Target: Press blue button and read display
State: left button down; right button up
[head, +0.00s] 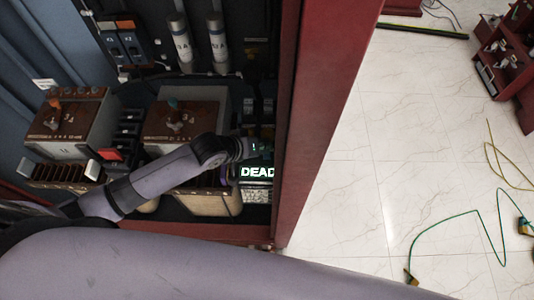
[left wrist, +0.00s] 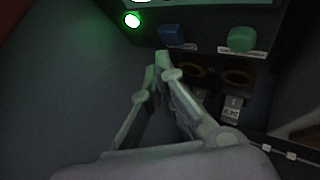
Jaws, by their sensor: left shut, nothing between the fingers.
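The blue button (left wrist: 171,35) is on a dark panel at the top of the left wrist view. My left gripper (left wrist: 163,62) is shut and empty, its fingertips just below the blue button in the picture. I cannot tell whether they touch it. The display (head: 257,172) shows bright letters reading "DEAD" in the head view, near the cabinet's right wall; its right edge may be cut off. The left wrist hides the panel around the button in the head view. My right gripper is not in view.
A green button (left wrist: 241,38) sits right of the blue one, and a green lamp (left wrist: 132,20) glows to its left. Dark round sockets (left wrist: 238,77) lie below. The red cabinet wall (head: 322,110) stands close right of my wrist. Cables (head: 455,215) lie on the tiled floor.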

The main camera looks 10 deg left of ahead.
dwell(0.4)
pick_arm(q)
jog(key=shift+f, duration=0.1)
jog(key=shift+f, duration=0.3)
jog(key=shift+f, duration=0.5)
dwell(0.9)
jog(key=shift+r, duration=0.1)
jog(key=shift+r+p, duration=0.8)
jog(key=shift+p, duration=0.25)
